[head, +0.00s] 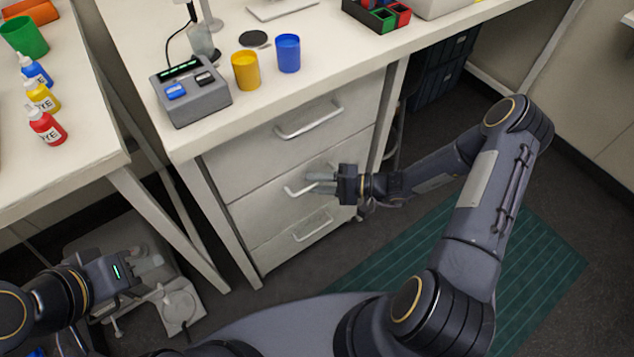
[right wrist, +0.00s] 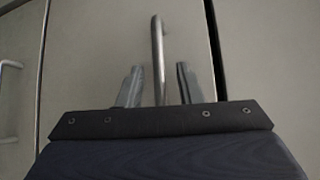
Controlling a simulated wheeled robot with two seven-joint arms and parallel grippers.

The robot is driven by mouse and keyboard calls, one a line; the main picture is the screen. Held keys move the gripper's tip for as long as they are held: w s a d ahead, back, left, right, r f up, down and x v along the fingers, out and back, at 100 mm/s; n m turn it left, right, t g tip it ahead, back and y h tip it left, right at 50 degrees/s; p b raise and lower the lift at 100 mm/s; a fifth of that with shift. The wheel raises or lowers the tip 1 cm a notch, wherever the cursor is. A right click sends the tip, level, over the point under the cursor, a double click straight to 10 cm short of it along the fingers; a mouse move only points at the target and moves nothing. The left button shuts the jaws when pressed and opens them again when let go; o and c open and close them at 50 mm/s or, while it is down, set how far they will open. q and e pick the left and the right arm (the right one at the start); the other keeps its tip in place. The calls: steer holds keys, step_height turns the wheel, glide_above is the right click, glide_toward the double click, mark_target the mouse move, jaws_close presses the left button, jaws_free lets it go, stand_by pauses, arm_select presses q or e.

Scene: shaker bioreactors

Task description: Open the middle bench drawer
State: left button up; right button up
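The bench drawer unit has three stacked pale drawers with bar handles. The middle drawer (head: 258,197) looks flush with the others. Its metal handle (head: 292,192) is partly hidden by my right gripper (head: 320,183). In the right wrist view, the handle (right wrist: 157,50) runs between the two spread fingers of my right gripper (right wrist: 157,85), with a gap visible on each side. My left gripper (head: 150,263) is low at the left, away from the drawers, over pale equipment; its finger spacing is unclear.
The top drawer (head: 270,145) is above and the bottom drawer (head: 280,247) below. On the bench stand a grey device (head: 190,97), a yellow cup (head: 246,72) and a blue cup (head: 288,54). A green mat (head: 540,250) lies on the floor.

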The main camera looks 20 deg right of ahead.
steer(key=shift+a, duration=0.1)
jaws_close()
stand_by(0.4)
